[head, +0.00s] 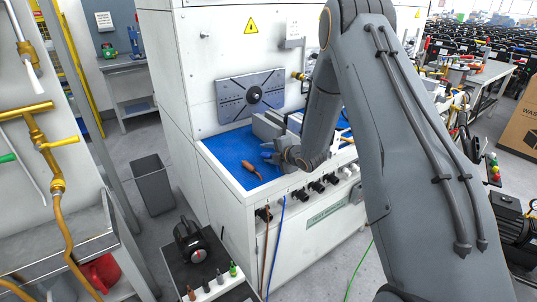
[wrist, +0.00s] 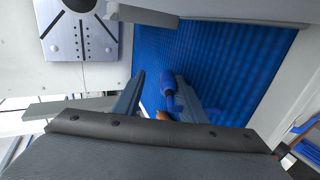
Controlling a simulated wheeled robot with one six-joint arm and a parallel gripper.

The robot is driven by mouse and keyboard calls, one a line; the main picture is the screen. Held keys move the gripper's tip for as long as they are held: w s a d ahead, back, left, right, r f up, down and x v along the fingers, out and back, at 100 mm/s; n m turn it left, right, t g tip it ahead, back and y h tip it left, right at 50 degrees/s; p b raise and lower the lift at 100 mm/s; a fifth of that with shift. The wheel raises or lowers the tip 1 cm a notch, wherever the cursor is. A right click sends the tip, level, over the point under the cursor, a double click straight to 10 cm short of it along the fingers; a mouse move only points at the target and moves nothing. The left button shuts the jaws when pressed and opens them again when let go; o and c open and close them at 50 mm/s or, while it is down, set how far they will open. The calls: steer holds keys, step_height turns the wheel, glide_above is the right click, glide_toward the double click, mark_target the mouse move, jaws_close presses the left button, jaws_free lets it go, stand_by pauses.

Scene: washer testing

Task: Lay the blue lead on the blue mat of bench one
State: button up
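The blue mat (head: 232,150) lines the recessed top of the white bench; it also fills much of the wrist view (wrist: 235,60). My gripper (head: 268,152) is low over the mat, and in the wrist view its two fingers (wrist: 158,92) stand apart. A blue lead end (wrist: 174,101) shows between the fingers, close to the right one; whether it touches the finger or mat is unclear. I cannot make it out in the head view. A brown-orange lead end (head: 252,170) lies on the mat, left of and nearer than my gripper.
A blue cable (head: 277,240) and a brown cable (head: 264,245) hang down the bench front. A grey block (head: 268,127) stands behind my gripper, below a slotted plate (head: 250,97). A cart (head: 205,268) with a black device stands at the front. The mat's left part is clear.

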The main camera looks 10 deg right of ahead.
steer(key=shift+s+f, duration=0.15)
steer(key=shift+f, duration=0.05)
steer(key=shift+s+d+r, duration=0.1)
steer(key=shift+s+d, duration=0.05)
steer(key=b+v, duration=0.2)
steer(key=v, duration=0.5)
steer(key=shift+s+r, duration=0.1)
steer(key=shift+r, duration=0.1)
